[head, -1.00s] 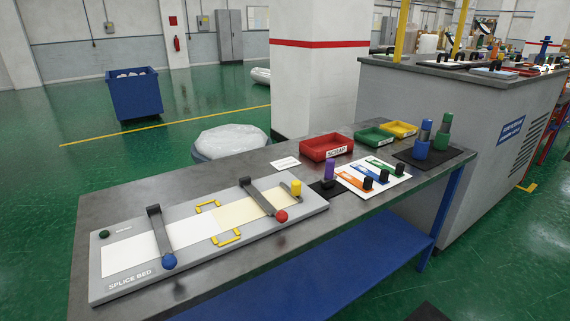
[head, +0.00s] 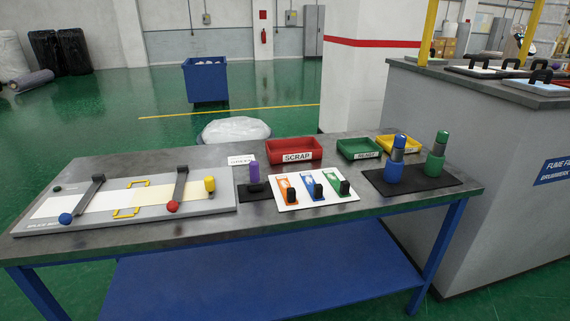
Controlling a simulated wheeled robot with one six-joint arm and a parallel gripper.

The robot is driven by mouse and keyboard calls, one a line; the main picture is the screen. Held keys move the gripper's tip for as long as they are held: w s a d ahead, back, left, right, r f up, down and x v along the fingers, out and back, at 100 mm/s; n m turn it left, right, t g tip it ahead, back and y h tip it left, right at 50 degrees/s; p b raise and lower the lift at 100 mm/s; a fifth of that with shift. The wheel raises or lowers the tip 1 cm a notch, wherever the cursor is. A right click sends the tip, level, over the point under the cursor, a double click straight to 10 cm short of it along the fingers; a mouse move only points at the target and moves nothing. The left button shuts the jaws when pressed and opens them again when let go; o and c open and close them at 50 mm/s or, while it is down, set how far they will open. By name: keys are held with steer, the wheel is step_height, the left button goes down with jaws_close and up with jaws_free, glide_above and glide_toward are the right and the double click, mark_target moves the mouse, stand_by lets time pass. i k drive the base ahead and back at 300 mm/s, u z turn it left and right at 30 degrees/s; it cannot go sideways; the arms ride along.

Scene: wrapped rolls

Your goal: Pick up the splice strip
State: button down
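Three strip-like pieces lie side by side on a white board (head: 320,203) on the bench: an orange one (head: 286,188), a blue one (head: 312,186) and a green one (head: 334,182). Each has a black block at its near end. I cannot tell which of them, if any, is the splice strip. The splice bed (head: 190,206) lies on the left of the bench with a white sheet and a cream sheet on it, two dark arms with blue and red knobs across them, and a yellow frame piece between. My gripper is not in view.
The grey bench (head: 330,226) also carries a purple-topped piece (head: 254,174), a red SCRAP tray (head: 294,151), a green tray (head: 359,149), a yellow tray (head: 398,144), and blue (head: 394,172) and green (head: 436,166) cylinders on a black mat. A grey cabinet (head: 480,150) stands at right.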

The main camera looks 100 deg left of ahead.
mark_target(341, 188)
steer(key=i, duration=0.9)
steer(key=u, duration=3.65)
steer(key=i, duration=1.65)
